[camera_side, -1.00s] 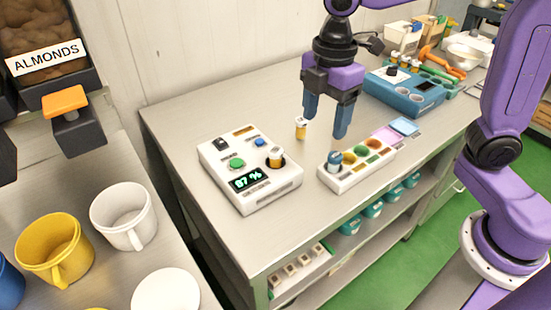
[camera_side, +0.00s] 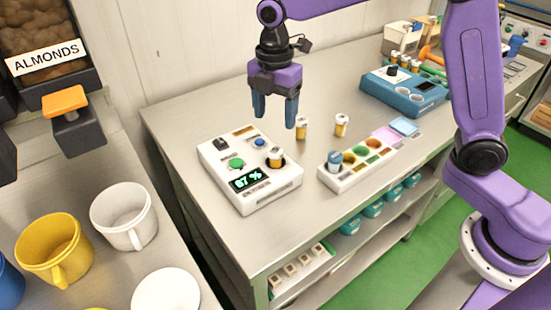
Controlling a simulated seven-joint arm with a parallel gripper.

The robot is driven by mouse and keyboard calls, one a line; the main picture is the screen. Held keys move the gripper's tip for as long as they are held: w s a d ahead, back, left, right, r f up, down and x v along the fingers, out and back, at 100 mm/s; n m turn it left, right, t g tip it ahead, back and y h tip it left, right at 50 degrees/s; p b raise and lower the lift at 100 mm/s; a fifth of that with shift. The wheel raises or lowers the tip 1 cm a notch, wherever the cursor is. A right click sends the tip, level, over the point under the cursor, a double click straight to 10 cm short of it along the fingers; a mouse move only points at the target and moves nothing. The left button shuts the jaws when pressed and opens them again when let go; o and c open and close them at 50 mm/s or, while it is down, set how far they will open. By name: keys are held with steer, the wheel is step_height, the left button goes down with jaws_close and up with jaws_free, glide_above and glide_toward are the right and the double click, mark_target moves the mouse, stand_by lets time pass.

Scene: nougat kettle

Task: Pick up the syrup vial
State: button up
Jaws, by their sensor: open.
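Two small amber vials with white caps stand upright on the metal table: one (camera_side: 301,129) between the devices, and one (camera_side: 341,125) farther right. A third amber vial (camera_side: 276,158) sits in the socket of the white device (camera_side: 262,196). A blue-grey vial (camera_side: 335,161) stands in the left well of the white rack (camera_side: 345,183). I cannot tell from labels which is the syrup vial. My gripper (camera_side: 275,120) is open and empty, pointing down. In the picture it is above the white device's back edge and left of the nearer free vial.
A blue device (camera_side: 404,93) stands at the back right, with more vials behind it. Pink and blue cards (camera_side: 404,127) lie beside the rack. Mugs (camera_side: 124,216) stand on the left counter. The table's back left is clear.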

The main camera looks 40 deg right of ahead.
mark_target(275, 150)
step_height(275, 150, down, 11)
stand_by(0.6)
steer(key=c, duration=1.2)
